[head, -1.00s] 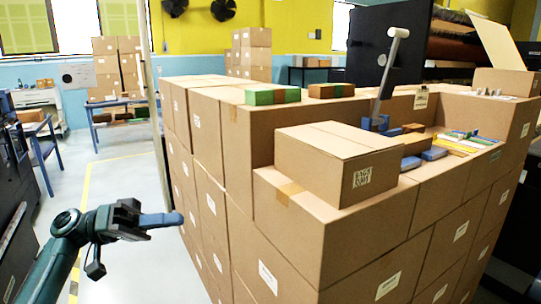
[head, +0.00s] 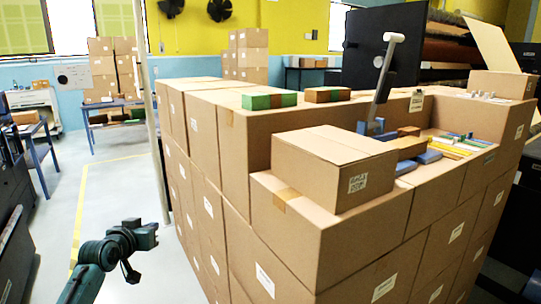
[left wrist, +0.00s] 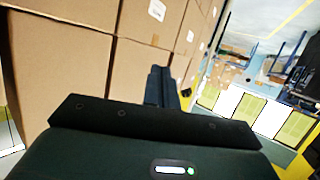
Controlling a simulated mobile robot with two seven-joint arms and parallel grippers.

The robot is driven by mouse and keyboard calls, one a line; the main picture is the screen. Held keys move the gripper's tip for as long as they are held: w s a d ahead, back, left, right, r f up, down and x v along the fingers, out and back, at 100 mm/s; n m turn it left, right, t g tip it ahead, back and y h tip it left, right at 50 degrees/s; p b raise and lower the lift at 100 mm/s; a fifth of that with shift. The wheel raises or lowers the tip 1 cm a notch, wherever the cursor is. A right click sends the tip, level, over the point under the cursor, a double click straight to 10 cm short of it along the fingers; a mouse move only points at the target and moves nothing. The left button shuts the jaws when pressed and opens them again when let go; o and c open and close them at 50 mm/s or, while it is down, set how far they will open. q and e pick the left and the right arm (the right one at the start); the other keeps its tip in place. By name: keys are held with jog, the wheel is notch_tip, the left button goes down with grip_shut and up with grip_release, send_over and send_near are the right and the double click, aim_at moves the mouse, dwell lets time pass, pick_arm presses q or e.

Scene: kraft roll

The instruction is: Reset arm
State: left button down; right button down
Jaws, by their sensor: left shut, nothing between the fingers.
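My left gripper (head: 146,236) is at the lower left of the head view, in the air over the floor, left of the stacked cartons. Its fingers are hardly seen there. In the left wrist view the dark blue fingers (left wrist: 158,86) are together, with nothing held, and point along a wall of brown cartons (left wrist: 60,60). A visible gap to the cartons cannot be judged. My right gripper is not in view.
The large carton stack (head: 330,245) fills the middle and right. A smaller carton (head: 333,168), green box (head: 269,101) and brown box (head: 327,94) lie on top. A pale post (head: 150,120) stands behind my left gripper. Floor (head: 110,200) at left is clear.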

pick_arm(q)
jog(key=a+r+m+t+y, duration=0.2)
jog(key=a+r+t+y, duration=0.1)
jog(key=a+r, duration=0.1)
jog(key=s+d+f+m+g+h, duration=0.1)
jog(key=s+d+f, duration=0.4)
jog(key=s+f, duration=0.3)
jog(key=s+d+f+m+g+h, duration=0.1)
jog(key=s+d+f+g+h, duration=0.1)
jog(key=s+d+f, duration=0.6)
jog(key=s+d+f+g+h, duration=0.1)
jog(key=s+d+f, duration=0.3)
jog(key=s, duration=0.7)
jog(key=s+d+f+n+g+h, duration=0.1)
jog(key=s+d+f, duration=0.3)
jog(key=s, duration=0.7)
jog(key=shift+s+d+f+g, duration=0.25)
jog(key=shift+s+f+g, duration=0.1)
jog(key=shift+f+g, duration=0.45)
